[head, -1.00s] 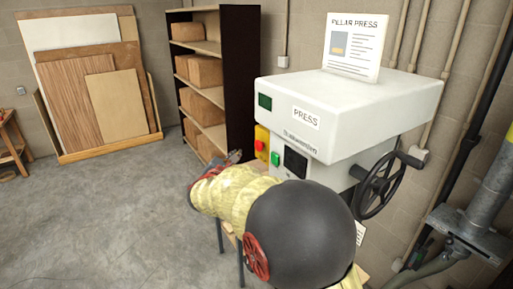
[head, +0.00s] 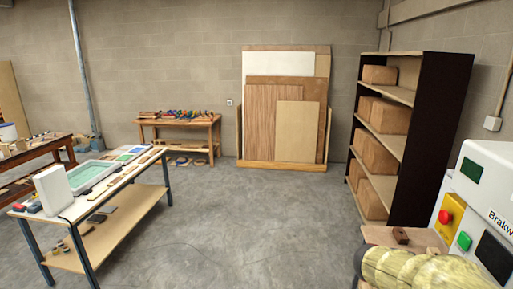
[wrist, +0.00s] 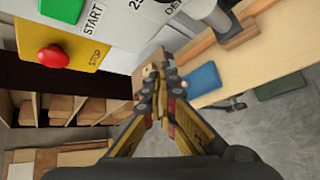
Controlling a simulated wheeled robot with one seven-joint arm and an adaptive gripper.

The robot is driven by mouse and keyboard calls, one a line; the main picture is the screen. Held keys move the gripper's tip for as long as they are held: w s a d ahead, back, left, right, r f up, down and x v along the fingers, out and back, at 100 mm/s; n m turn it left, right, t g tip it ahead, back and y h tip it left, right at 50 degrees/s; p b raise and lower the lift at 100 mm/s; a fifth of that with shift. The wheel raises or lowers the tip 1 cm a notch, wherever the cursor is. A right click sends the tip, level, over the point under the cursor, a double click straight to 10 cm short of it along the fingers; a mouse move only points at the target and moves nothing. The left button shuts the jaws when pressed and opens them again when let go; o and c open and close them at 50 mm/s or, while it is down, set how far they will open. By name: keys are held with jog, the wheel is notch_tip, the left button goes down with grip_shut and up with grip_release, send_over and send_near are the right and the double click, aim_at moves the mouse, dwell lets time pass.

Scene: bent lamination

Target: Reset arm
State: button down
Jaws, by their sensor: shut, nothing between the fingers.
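My gripper (wrist: 162,92) shows in the wrist view with its yellow and dark fingers together and nothing held. It is in front of the white press, beside the yellow panel (wrist: 88,52) with a red stop button (wrist: 56,56) and a green start button (wrist: 62,9). A small brown wooden piece shows just behind the fingertips; the gap to it is unclear. In the head view, part of my yellow-sleeved arm (head: 412,270) is at the lower right, in front of the press (head: 492,190). The fingers cannot be made out there.
A wooden bench top (head: 385,235) beside the press bears a small brown block (head: 400,236). A dark shelf (head: 432,130) with boxes stands behind it. Boards (head: 298,125) lean on the back wall. A workbench (head: 130,210) stands left. The middle floor (head: 250,225) is clear.

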jog(key=s+a+f+m+t+y+b, duration=0.1)
jog(key=s+a+f+m+y+b, duration=0.2)
jog(key=a, duration=0.8)
jog(key=s+a+f+m+t+y+b, duration=0.1)
jog(key=s+a+f+m+y+b, duration=0.2)
jog(key=s+a+f+b, duration=0.5)
jog(key=s+a+f+m+y+b, duration=0.3)
jog(key=s+a+f+y+b, duration=0.2)
jog(key=a, duration=0.9)
jog(key=s+b, duration=0.2)
jog(key=b, duration=0.2)
jog(key=shift+s+f+t, duration=0.2)
jog(key=shift+f+t, duration=0.15)
jog(key=shift+t, duration=0.05)
